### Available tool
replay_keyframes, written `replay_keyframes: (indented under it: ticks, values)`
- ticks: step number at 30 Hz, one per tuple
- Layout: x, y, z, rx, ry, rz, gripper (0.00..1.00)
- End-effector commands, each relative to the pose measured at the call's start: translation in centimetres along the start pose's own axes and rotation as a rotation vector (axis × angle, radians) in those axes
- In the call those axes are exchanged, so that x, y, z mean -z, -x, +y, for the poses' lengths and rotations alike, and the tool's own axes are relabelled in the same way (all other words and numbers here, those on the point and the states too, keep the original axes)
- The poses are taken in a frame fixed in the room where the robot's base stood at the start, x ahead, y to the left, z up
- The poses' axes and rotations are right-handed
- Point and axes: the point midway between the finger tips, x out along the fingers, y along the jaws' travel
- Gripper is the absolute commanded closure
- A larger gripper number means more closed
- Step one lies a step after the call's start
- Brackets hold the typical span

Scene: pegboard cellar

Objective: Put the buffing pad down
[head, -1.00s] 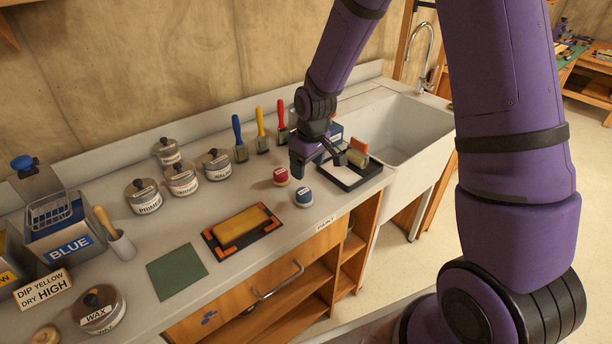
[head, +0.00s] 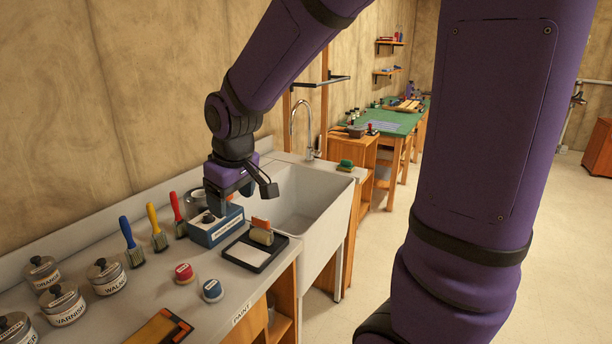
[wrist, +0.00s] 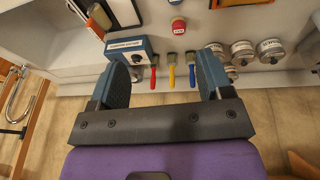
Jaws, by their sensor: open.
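My gripper (head: 230,198) is open, and nothing shows between its fingers. It hangs over the back of the counter by a blue box (head: 215,231) with a white label and a dark knob-like piece on top. The wrist view shows the two fingers (wrist: 163,68) wide apart, with the blue box (wrist: 128,45) beyond the left one. I cannot tell for sure which thing is the buffing pad. A red round piece (head: 184,273) and a blue round piece (head: 212,290), both labelled, sit on the counter in front of the box. A grey round thing behind the box is partly hidden.
A black tray (head: 276,256) with a roller stands right of the box, near the sink (head: 314,215). Blue, yellow and red brushes (head: 158,229) stand to the left. Several lidded cans (head: 106,277) stand further left. A green sponge (head: 345,165) lies beyond the sink.

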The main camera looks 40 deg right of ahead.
Motion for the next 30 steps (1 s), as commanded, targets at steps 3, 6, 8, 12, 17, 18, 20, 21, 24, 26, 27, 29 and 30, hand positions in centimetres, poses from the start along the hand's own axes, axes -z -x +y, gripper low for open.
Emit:
replay_keyframes:
  ticks: [3,6,8,12,17,18,20,21,24,26,27,29,30]
  values:
    - [-2.2,3.7,0.0,-0.017,-0.051,0.039,0.28]
    - [-4.3,6.3,-0.1,-0.025,-0.094,0.066,0.28]
    - [-5.5,7.7,-0.3,-0.029,-0.12,0.083,0.28]
    - [-8.7,10.6,-0.7,-0.033,-0.18,0.124,0.28]
    - [-12.3,13.0,-1.3,-0.031,-0.24,0.166,0.28]
    - [-13.0,13.3,-1.4,-0.029,-0.253,0.173,0.28]
    - [-13.9,13.8,-1.6,-0.027,-0.269,0.184,0.28]
    - [-14.5,14.1,-1.7,-0.025,-0.277,0.189,0.28]
    - [-15.3,14.4,-1.8,-0.022,-0.292,0.198,0.28]
    - [-15.6,14.5,-1.9,-0.021,-0.296,0.2,0.28]
    - [-15.7,14.5,-1.9,-0.021,-0.298,0.201,0.28]
    - [-15.7,14.5,-1.9,-0.021,-0.299,0.201,0.28]
    - [-15.7,14.5,-1.9,-0.021,-0.299,0.2,0.28]
